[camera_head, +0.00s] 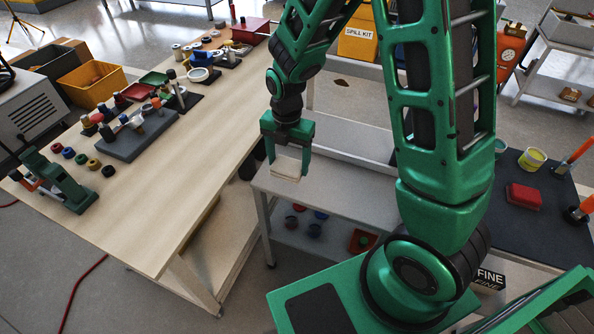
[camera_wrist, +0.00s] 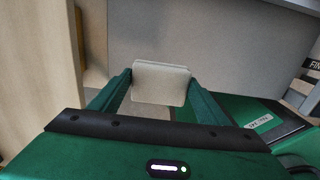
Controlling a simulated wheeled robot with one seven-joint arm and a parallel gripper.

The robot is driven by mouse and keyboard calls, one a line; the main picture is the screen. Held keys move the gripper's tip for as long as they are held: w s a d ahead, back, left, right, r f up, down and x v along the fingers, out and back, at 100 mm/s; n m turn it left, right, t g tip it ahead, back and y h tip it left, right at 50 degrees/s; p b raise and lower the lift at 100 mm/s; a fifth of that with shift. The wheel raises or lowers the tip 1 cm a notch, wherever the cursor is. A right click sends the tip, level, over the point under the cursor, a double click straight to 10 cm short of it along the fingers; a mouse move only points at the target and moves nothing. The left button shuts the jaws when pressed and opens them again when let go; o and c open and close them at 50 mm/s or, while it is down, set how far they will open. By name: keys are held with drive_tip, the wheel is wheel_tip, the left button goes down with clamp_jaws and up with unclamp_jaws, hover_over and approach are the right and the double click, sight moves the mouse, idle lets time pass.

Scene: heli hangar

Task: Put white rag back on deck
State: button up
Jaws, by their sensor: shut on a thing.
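The white rag (camera_head: 286,168), a small folded off-white pad, is held between the fingers of my gripper (camera_head: 287,155). In the wrist view the rag (camera_wrist: 160,82) fills the gap between both green fingertips of my gripper (camera_wrist: 161,96). In the head view my gripper points down over the left part of the grey cart's upper deck (camera_head: 350,196). I cannot tell how far the rag is above this deck. My arm hides part of the cart's right side.
A long wooden workbench (camera_head: 165,205) with tools, jars and bins stands to the left. Several small cups sit on the cart's lower shelf (camera_head: 330,238). A dark-topped surface (camera_head: 540,215) at right bears a red block (camera_head: 523,197) and a yellow cup (camera_head: 532,159).

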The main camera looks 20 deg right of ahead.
sight(300, 161)
drive_tip(key=d, duration=0.1)
drive_tip(key=d+f, duration=0.2)
drive_tip(key=d, duration=0.1)
drive_tip(key=shift+w+f, duration=0.15)
drive_tip(key=shift+w, duration=0.1)
drive_tip(key=shift+f, duration=2)
drive_tip(key=o, duration=1.1)
drive_tip(key=shift+a, duration=0.1)
wheel_tip(300, 161, up, 12)
